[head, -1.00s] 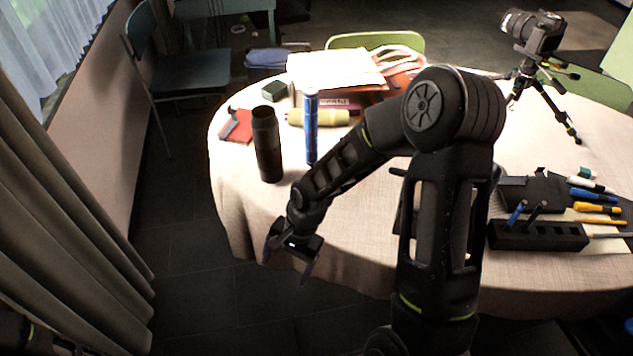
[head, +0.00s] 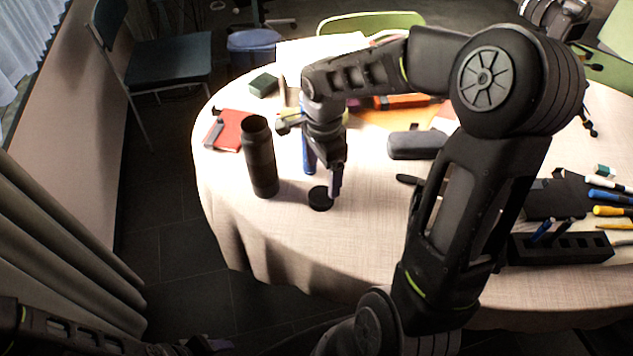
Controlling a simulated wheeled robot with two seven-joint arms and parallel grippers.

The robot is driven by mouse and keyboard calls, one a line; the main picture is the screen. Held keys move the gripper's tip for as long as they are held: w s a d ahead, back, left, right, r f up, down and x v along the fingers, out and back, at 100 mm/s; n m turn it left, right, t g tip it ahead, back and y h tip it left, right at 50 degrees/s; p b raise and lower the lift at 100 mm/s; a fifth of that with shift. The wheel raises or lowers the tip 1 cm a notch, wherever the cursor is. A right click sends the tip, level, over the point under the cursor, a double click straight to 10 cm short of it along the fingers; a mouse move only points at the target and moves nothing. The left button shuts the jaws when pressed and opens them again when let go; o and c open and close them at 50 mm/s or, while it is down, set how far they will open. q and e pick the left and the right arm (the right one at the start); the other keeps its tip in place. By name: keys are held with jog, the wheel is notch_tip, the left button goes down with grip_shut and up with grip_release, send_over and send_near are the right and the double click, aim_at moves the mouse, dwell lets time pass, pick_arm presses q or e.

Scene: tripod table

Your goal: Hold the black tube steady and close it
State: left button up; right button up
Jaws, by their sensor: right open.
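The black tube (head: 261,160) stands upright and open-topped near the left front edge of the round table. A round black lid (head: 320,199) lies on the cloth to its right. My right gripper (head: 335,181) is open and points down just above the lid's right side; whether it touches the lid I cannot tell. Part of my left gripper (head: 212,344) shows at the bottom edge, low and in front of the table; its jaws are unclear. No gripper is at the tube.
A blue bottle (head: 308,152) stands between the tube and my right gripper, partly hidden. A red notebook (head: 231,128) lies left of the tube. A grey case (head: 416,145) and a black pen holder (head: 561,249) are to the right. The cloth in front of the lid is clear.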

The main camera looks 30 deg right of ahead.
aim_at(323, 195)
jog(key=shift+s+r, duration=0.1)
jog(key=shift+s, duration=0.1)
jog(key=shift+f, duration=1.35)
notch_tip(323, 195, down, 5)
jog(key=shift+w+f+p, duration=0.1)
jog(key=shift+w+p, duration=0.05)
jog(key=shift+p, duration=0.3)
jog(key=c, duration=1.4)
